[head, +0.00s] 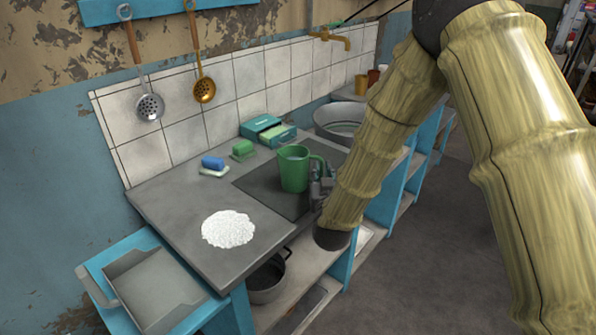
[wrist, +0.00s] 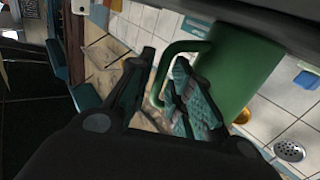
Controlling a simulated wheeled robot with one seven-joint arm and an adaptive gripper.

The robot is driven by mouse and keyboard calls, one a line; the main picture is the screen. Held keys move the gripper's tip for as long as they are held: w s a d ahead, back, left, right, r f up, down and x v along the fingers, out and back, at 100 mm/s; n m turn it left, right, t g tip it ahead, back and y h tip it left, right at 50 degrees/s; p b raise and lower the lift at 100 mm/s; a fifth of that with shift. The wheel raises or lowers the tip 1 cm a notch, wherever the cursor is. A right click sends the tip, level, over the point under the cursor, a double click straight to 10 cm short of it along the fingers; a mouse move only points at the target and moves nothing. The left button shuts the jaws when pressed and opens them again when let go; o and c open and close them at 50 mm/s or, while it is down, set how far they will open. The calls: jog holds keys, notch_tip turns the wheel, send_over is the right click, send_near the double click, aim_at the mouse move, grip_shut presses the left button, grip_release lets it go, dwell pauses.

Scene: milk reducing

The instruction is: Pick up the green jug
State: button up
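The green jug (head: 294,168) stands upright on the dark panel of the counter, with its handle toward the right. My gripper (head: 322,185) is at the handle side of the jug, low and close to it. In the wrist view, the jug (wrist: 235,72) fills the upper right, and its handle curves down between the fingers of my gripper (wrist: 164,58). The fingers are apart, one outside the handle and one over the handle's opening. I cannot tell whether either finger touches the handle. My arm's end hides part of the counter edge in the head view.
The grey counter (head: 180,212) bears a white powder pile (head: 228,229), a blue sponge (head: 212,163), a green sponge (head: 242,148) and a teal box (head: 264,127). A metal basin (head: 340,120) lies behind the jug. A pot (head: 267,280) sits on the shelf below.

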jog(key=shift+w+a, duration=0.1)
jog(key=shift+w, duration=0.85)
grip_shut()
jog(key=shift+r, duration=0.15)
